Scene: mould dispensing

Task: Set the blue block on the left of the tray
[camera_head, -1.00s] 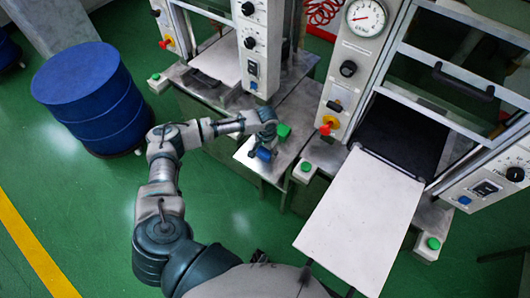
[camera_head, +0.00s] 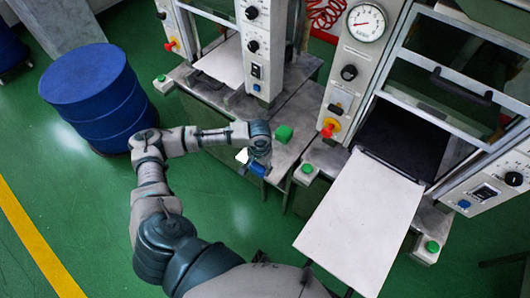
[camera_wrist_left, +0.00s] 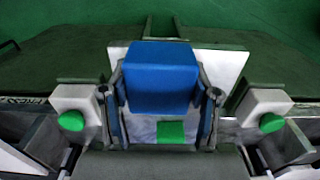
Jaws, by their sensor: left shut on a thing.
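My left gripper (camera_head: 258,158) is shut on the blue block (camera_head: 257,169). In the left wrist view the blue block (camera_wrist_left: 160,76) sits between the two fingers of the gripper (camera_wrist_left: 163,100). A pale tray (camera_wrist_left: 225,66) lies behind the block there and shows on both sides of it. My right gripper is out of view.
Press columns with knobs and a gauge (camera_head: 366,22) rise behind the bench. Green buttons (camera_head: 307,169) flank the tray. A white plate (camera_head: 361,224) sticks out from the right press. A blue drum (camera_head: 97,100) stands on the floor at left.

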